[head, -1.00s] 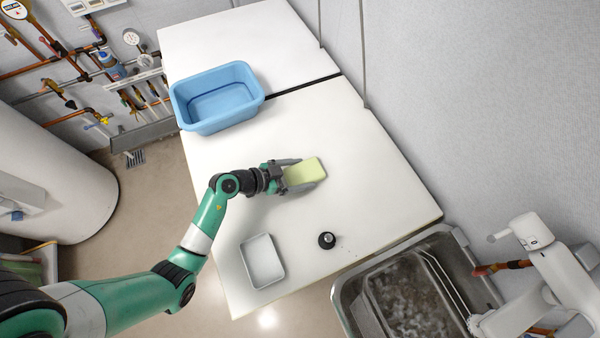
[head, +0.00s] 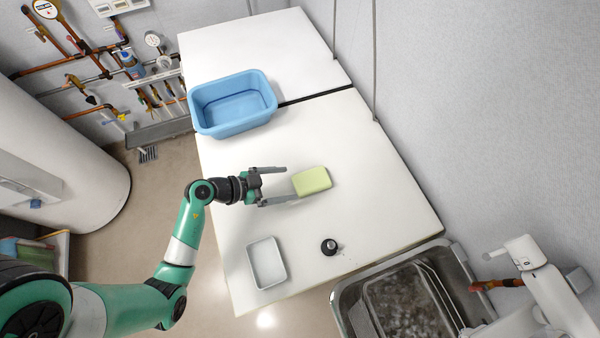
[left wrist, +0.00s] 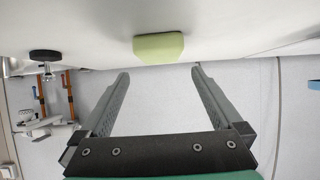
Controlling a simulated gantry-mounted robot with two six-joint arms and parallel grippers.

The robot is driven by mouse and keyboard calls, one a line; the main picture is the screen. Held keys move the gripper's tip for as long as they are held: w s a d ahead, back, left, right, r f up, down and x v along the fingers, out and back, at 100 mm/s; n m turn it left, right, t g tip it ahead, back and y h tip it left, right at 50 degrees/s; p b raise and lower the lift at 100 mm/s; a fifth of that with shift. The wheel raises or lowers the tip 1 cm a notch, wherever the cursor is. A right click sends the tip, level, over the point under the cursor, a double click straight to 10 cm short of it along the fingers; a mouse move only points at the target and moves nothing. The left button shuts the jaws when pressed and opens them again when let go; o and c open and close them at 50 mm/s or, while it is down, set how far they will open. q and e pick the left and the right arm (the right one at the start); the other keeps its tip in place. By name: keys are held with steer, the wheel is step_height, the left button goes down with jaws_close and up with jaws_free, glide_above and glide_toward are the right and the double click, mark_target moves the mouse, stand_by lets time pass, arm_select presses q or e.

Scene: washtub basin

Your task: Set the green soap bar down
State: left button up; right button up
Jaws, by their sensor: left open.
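The green soap bar (head: 312,181) lies on the white table, right of the middle of its near section. It also shows in the left wrist view (left wrist: 159,47), beyond the fingertips. My left gripper (head: 287,184) is open, with its fingers pointing at the soap bar. In the left wrist view the gripper (left wrist: 159,74) has nothing between its fingers. The soap sits just past the fingertips; I cannot tell whether the lower finger touches its edge. My right gripper is not in view.
A blue tub (head: 233,128) stands on the table behind my left gripper. A white tray (head: 266,284) and a small black round object (head: 329,247) are nearer the front. A metal sink (head: 345,296) is at the lower right. The table right of the soap is clear.

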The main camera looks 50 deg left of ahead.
arm_select(q)
steer(key=v, duration=0.3)
steer(key=shift+s+r, duration=0.1)
steer(key=shift+s, duration=0.05)
